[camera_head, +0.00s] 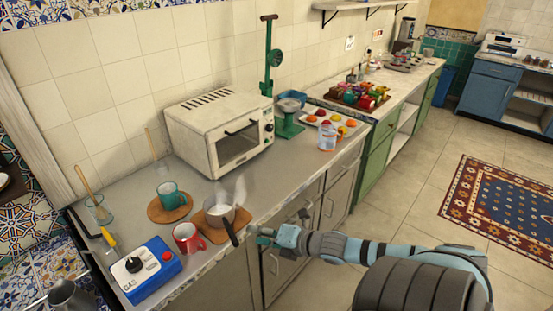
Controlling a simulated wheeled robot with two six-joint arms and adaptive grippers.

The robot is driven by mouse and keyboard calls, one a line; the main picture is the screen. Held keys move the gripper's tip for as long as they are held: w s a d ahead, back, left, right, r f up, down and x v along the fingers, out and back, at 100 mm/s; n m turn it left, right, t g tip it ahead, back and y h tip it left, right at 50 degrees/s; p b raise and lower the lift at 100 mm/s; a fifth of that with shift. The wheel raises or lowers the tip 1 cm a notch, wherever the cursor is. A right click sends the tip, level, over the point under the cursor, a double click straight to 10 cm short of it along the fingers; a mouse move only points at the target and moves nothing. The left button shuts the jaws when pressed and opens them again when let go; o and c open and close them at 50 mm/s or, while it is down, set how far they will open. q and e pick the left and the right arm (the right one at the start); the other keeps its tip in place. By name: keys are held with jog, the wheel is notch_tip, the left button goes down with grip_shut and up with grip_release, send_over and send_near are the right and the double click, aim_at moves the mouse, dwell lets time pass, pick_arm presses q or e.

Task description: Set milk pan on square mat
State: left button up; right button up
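The milk pan (217,218) is a small light pan with a dark handle (232,233) pointing toward the counter's front edge. White steam rises from it. The pan stands on or over a brown mat (242,216), whose edge shows around it; the pan hides much of the mat's outline. My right gripper (254,234) is at the counter's front edge, just right of the handle's end. A small gap seems to separate them, and its fingers are too small to read. My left gripper is out of view.
A red mug (188,238) stands close left of the pan. A teal mug (171,195) sits on another brown mat (156,212). A blue gas burner box (150,270) is at front left. A white toaster oven (219,132) stands behind. Bare grey counter (275,185) lies right of the pan.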

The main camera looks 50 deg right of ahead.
jog(key=shift+f, duration=0.1)
jog(key=s+d+f+m+g+h, duration=0.25)
jog(key=s+f+m, duration=0.4)
jog(key=f, duration=0.45)
jog(key=s+d+f+m+g+h, duration=0.25)
jog(key=s+f+m, duration=0.4)
jog(key=f, duration=0.45)
jog(key=s+a+f+m+g+y, duration=0.1)
jog(key=s+a+f+m+g, duration=0.2)
jog(key=s+a+f+m, duration=0.2)
jog(key=s+a+f+m+g+y+b, duration=0.1)
jog(key=s+a+f+m+g, duration=0.3)
jog(key=s+a+f, duration=0.8)
jog(key=s+f+m, duration=0.1)
jog(key=s+m, duration=0.1)
jog(key=s, duration=0.3)
jog(key=shift+a+m, duration=0.2)
jog(key=shift+m, duration=0.1)
jog(key=shift+s+r, duration=0.1)
